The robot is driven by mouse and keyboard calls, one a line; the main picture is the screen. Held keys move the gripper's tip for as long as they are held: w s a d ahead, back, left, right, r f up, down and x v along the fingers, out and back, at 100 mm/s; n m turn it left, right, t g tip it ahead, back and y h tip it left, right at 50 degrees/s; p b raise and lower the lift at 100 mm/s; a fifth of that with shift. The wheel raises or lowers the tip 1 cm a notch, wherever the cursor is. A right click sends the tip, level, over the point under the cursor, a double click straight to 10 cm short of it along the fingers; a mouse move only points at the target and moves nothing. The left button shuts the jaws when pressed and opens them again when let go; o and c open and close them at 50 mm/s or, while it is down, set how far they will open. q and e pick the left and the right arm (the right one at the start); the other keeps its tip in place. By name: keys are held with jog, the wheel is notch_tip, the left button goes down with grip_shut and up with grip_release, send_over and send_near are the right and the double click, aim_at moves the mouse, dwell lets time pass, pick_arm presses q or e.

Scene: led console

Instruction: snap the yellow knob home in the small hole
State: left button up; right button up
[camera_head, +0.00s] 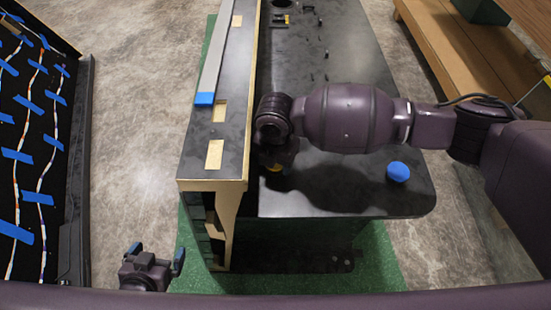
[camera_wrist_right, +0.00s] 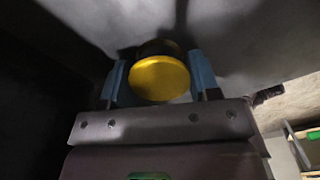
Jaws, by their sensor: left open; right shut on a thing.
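The yellow knob (camera_wrist_right: 158,79) sits between the two blue fingers of my right gripper (camera_wrist_right: 160,82) in the right wrist view. The gripper is shut on it, and a dark surface lies just behind the knob. In the head view my right arm covers most of the gripper, and a bit of the yellow knob (camera_head: 275,167) shows beneath the wrist, beside the console's (camera_head: 213,110) raised panel. The small hole is hidden or cannot be made out. My left gripper (camera_head: 152,262) is open and empty at the lower left, over the floor and apart from the console.
A blue round knob (camera_head: 398,171) stands on the black tabletop (camera_head: 400,205) at the right. Several small dark parts lie at the table's far end. A board with lit strips and blue tape (camera_head: 35,150) stands at the left. A wooden bench (camera_head: 450,50) is at the back right.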

pick_arm(q)
jog(key=shift+f, duration=0.1)
pick_arm(e)
jog(key=shift+f, duration=0.3)
dwell(0.5)
jog(key=o, duration=1)
